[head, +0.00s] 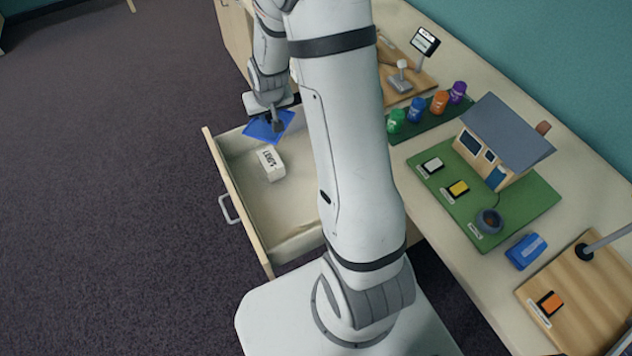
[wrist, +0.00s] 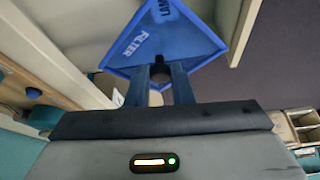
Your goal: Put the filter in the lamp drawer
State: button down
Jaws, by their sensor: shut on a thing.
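The filter (head: 262,128) is a flat blue square sheet. My gripper (head: 276,121) is shut on it and holds it over the far end of the open drawer (head: 232,185). In the wrist view the filter (wrist: 165,38) spreads out beyond my fingers (wrist: 162,85), with the word FILTER on it. The drawer has pale walls and a metal handle on its front. Whether the filter touches the drawer wall or floor I cannot tell. My arm hides part of the drawer's right side.
A white labelled box (head: 270,163) lies in the drawer near the filter. On the counter stand a model house (head: 500,140) on a green board, several coloured jars (head: 418,108), a blue block (head: 525,250) and a wooden board (head: 580,305). The dark floor at left is clear.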

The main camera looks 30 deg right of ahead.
jog(key=s+d+f+m+b, duration=0.1)
jog(key=s+d+f+b, duration=0.1)
jog(key=f+b, duration=0.4)
jog(key=s+d+f+m+b, duration=0.1)
jog(key=s+d+f+b, duration=0.1)
jog(key=d+f+b, duration=0.3)
jog(key=s+d+f+m+h+b, duration=0.1)
jog(key=d+f+b, duration=0.3)
jog(key=f+b, duration=0.4)
jog(key=shift+s+f, duration=0.25)
jog(key=shift+f, duration=0.2)
jog(key=shift+s+f, duration=0.2)
jog(key=shift+f, duration=0.25)
jog(key=shift+f+b, duration=1.35)
jog(key=shift+f, duration=0.9)
jog(key=shift+f, duration=0.2)
jog(key=c, duration=1.3)
grip_release()
jog(key=shift+r, duration=0.1)
